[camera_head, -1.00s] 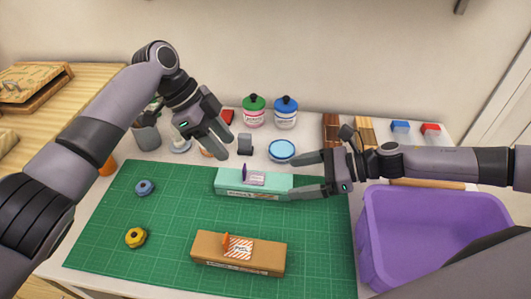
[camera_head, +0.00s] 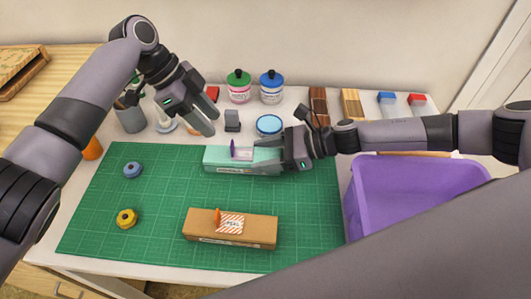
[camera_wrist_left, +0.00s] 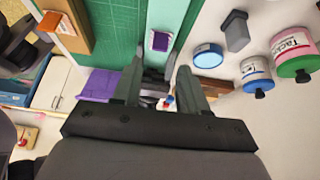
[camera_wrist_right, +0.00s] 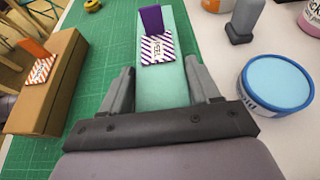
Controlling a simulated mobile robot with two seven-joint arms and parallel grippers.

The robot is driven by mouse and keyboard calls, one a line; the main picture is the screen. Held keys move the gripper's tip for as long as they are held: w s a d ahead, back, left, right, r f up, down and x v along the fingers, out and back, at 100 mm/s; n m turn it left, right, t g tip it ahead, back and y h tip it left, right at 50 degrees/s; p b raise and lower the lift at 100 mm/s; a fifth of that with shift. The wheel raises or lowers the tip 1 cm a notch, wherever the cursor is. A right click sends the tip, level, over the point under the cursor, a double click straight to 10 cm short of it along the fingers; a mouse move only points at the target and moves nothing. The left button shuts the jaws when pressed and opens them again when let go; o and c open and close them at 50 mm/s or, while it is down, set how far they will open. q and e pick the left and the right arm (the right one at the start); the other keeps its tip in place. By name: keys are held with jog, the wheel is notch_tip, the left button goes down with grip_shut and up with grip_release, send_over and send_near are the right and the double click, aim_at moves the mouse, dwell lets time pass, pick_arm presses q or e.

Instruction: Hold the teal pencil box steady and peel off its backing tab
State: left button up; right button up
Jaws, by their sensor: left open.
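The teal pencil box (camera_head: 215,160) lies flat on the green mat near its back edge. A striped label (camera_wrist_right: 158,48) with an upright purple tab (camera_wrist_right: 151,20) is on its top; the tab also shows in the head view (camera_head: 233,149). My right gripper (camera_head: 257,158) is open around the box's right end, one finger on each long side. In the right wrist view the fingers look very close to the sides; contact is unclear. My left gripper (camera_head: 212,115) is open and empty, above and behind the box's left end, apart from the tab.
A brown box (camera_head: 205,225) with an orange tab (camera_head: 217,216) lies in front. A purple bin (camera_head: 415,195) stands right of the green mat (camera_head: 150,230). A blue-topped inkpad (camera_head: 269,124), a grey block (camera_head: 232,121) and two jars (camera_head: 271,88) stand behind.

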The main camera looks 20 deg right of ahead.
aim_at(232, 143)
pick_arm(q)
jog(key=shift+c, duration=1.4)
jog(key=s+d+n+t+y, duration=0.3)
jog(key=s+n+t+y, duration=0.15)
jog(key=n, duration=1.35)
jog(key=shift+w+d+x, duration=0.1)
jog(key=shift+w+x, duration=0.1)
jog(key=shift+x, duration=2.05)
jog(key=shift+w+d+x, duration=0.1)
jog(key=shift+w+x, duration=0.1)
jog(key=shift+x, duration=2)
grip_shut()
jog(key=shift+a, duration=0.15)
